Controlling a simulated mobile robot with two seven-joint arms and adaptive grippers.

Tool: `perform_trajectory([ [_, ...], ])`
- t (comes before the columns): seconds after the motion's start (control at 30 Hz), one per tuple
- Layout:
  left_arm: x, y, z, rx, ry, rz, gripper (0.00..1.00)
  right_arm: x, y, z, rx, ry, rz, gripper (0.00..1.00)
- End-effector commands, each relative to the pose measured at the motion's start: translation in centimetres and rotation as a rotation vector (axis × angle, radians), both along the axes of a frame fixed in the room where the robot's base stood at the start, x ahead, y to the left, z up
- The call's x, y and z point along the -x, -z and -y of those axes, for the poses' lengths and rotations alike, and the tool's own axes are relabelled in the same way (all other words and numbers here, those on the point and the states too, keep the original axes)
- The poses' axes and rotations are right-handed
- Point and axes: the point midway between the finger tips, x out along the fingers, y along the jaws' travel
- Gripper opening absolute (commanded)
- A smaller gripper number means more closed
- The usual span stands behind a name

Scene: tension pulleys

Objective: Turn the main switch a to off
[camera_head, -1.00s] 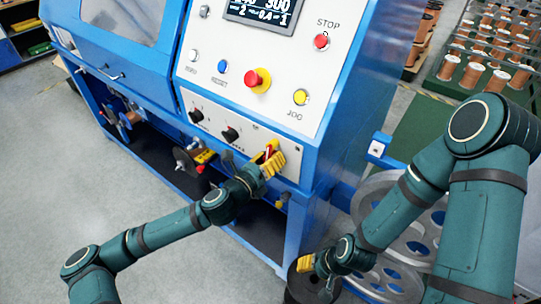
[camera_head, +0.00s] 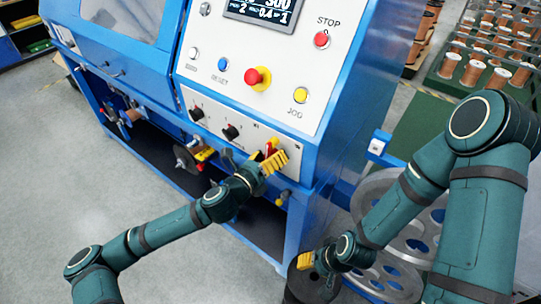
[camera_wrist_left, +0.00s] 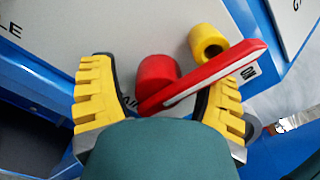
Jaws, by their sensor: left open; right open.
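The main switch is a red lever handle with a pale label strip (camera_wrist_left: 205,80) beside a red round knob (camera_wrist_left: 158,78) in the left wrist view. The handle slants up to the right, and its label seems to read ON. In the head view the red handle (camera_head: 271,146) shows at the panel's lower right, partly hidden by my fingers. My left gripper (camera_head: 267,161) is open, its yellow fingers on either side of the switch; in the left wrist view (camera_wrist_left: 160,100) the right finger is close to the handle, contact unclear. My right gripper (camera_head: 306,262) is low at the right, its fingers partly hidden.
A yellow round part (camera_wrist_left: 207,42) sits by the handle. A red emergency button (camera_head: 257,78), a yellow JOG button (camera_head: 299,95) and black knobs (camera_head: 231,132) are on the panel above. Large grey wheels (camera_head: 408,240) and a dark spool (camera_head: 300,288) stand near my right gripper.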

Motion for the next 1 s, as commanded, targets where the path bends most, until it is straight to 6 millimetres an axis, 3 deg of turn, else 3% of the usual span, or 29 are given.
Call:
perform_trajectory([
  [0.53,5.5,0.0,-3.8,0.000,-0.002,0.000,0.75,0.0,0.0,0.0,0.000,0.000,0.000,0.47],
  [0.93,6.2,0.0,-4.2,0.000,0.000,0.000,0.76,0.0,0.0,0.0,0.000,0.000,0.000,0.47],
  [1.0,6.3,0.1,-3.9,-0.002,0.012,-0.003,0.52,0.0,0.0,0.0,0.000,0.000,0.000,0.47],
])
